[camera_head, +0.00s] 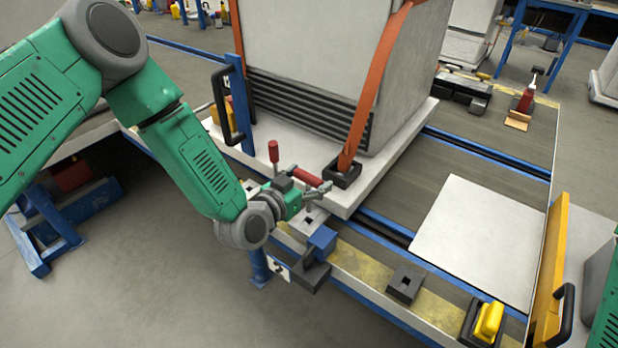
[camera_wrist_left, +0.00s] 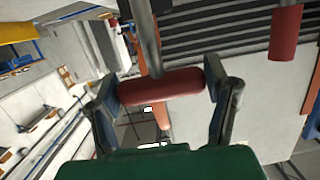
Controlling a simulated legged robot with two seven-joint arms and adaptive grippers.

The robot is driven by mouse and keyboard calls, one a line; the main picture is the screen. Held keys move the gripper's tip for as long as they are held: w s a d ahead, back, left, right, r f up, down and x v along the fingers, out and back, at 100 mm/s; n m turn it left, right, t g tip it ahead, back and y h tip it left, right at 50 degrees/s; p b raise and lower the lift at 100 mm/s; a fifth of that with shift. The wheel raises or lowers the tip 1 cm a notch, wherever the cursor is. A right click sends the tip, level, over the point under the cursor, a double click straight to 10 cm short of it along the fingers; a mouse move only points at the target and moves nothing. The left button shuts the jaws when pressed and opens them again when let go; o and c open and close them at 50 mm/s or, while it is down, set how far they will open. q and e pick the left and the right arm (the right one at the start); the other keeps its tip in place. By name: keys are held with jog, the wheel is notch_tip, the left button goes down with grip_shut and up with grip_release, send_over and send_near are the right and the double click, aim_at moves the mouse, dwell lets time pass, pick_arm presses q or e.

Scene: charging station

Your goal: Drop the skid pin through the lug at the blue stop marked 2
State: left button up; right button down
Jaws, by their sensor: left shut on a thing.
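My left gripper (camera_head: 316,187) is shut on the red crossbar grip of the skid pin (camera_wrist_left: 160,88). The pin's steel shank runs away from the grip in the left wrist view. In the head view the gripper is at the near corner of the pale skid (camera_head: 412,131), close above a pale lug (camera_head: 316,214) with a dark hole. The blue stop (camera_head: 322,238) stands just in front of the lug, with a plate marked 2 (camera_head: 279,267) beside it. I cannot tell whether the pin's tip is in the hole. My right gripper is out of view.
A tall grey cabinet with an orange strap (camera_head: 377,85) stands on the skid. A second red handle (camera_head: 273,151) rises beside my left gripper. A black block with a hole (camera_head: 404,284) and a yellow-handled part (camera_head: 488,321) lie along the front rail. A pale plate (camera_head: 478,240) lies to the right.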

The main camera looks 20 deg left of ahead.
aim_at(307, 206)
pick_arm(q)
jog(key=shift+f+b, duration=2.9)
jog(key=shift+f, duration=1.4)
jog(key=o, duration=1.6)
jog(key=shift+c, duration=0.2)
jog(key=shift+s, duration=0.1)
jog(key=v, duration=1.1)
jog(key=shift+s, duration=0.4)
jog(key=shift+a, duration=0.1)
jog(key=s+a+f+g+y+p, duration=0.2)
jog(key=s+f+g+p, duration=0.45)
jog(key=s, duration=0.65)
jog(key=s+a+n+g+y, duration=0.1)
jog(key=s+a+g, duration=0.2)
jog(key=s, duration=0.3)
jog(key=s+a+f+n+g+y, duration=0.1)
jog(key=s+a+n+g, duration=0.1)
jog(key=s, duration=0.4)
jog(key=a+g, duration=0.1)
jog(key=g, duration=0.1)
jog(key=shift+g+y+p, duration=0.35)
jog(key=shift+y+p, duration=0.05)
